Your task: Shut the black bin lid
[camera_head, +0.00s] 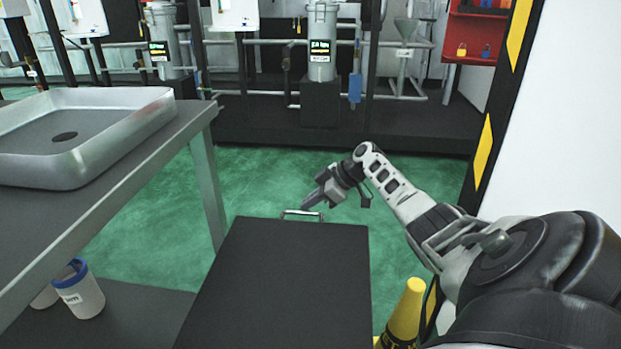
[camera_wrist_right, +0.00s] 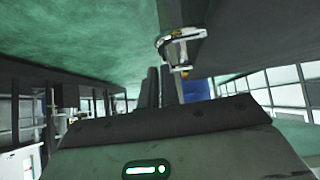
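The black bin lid (camera_head: 285,285) is a flat dark panel in the lower middle of the head view. A metal bar handle (camera_head: 302,213) sits at its far edge. My right gripper (camera_head: 309,203) is just above and beyond this handle, fingers pointing down-left. In the right wrist view a bracket-like metal handle (camera_wrist_right: 183,46) shows just past the fingertips, not between them. The right fingers (camera_wrist_right: 160,84) look close together and empty. Whether they touch the handle is unclear. The bin body is hidden, and I cannot tell whether the lid is fully down. My left gripper is out of view.
A grey table (camera_head: 150,152) with a metal sink-like tray (camera_head: 80,175) stands at the left. Labelled cups (camera_head: 82,296) stand below it. A yellow cone (camera_head: 405,315) is right of the lid. Green floor (camera_head: 260,180) is clear beyond; a white wall bounds the right.

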